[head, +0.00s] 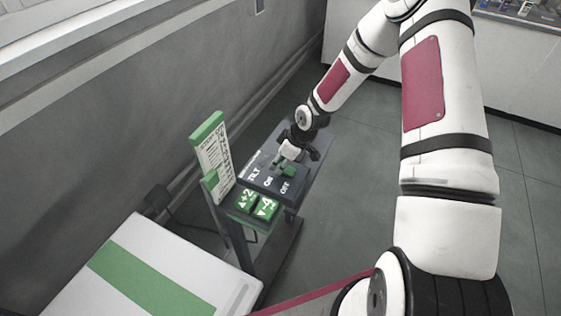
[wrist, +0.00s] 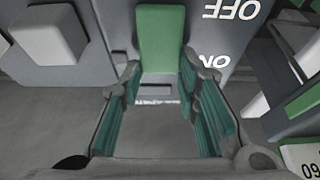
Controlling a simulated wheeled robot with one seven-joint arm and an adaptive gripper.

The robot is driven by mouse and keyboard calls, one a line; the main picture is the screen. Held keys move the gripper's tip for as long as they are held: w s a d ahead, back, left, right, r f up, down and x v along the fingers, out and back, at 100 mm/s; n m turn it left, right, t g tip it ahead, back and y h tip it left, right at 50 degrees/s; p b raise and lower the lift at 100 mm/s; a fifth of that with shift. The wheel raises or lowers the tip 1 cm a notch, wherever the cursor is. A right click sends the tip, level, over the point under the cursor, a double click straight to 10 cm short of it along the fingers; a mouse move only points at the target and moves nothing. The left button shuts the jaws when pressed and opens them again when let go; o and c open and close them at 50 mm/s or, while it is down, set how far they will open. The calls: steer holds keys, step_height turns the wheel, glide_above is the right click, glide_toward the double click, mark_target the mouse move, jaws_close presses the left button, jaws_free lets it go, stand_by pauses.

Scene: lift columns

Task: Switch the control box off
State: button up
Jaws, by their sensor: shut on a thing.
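The control box (head: 262,188) is dark grey and stands beside the wall in the head view, with white TILT, ON and OFF labels. A green switch (head: 289,170) sits on its top behind the ON and OFF labels. In the wrist view, the switch (wrist: 161,38) lies between the tips of my gripper (wrist: 160,75), which is shut on it. The ON label (wrist: 213,61) is nearer my gripper than the OFF label (wrist: 232,10). In the head view my gripper (head: 300,155) reaches down at the box's far side, and its fingers partly hide the switch.
Green +2 and -4 buttons (head: 255,204) are at the box's front. A green-and-white sign (head: 212,150) stands left of it. A pale block (wrist: 50,32) is left of the switch. A white table with a green stripe (head: 150,275) is in front. Floor at right is clear.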

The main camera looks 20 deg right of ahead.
mark_target(294, 173)
steer(key=shift+s, duration=0.1)
steer(key=o, duration=1.2)
steer(key=shift+c, duration=0.2)
steer(key=v, duration=1.2)
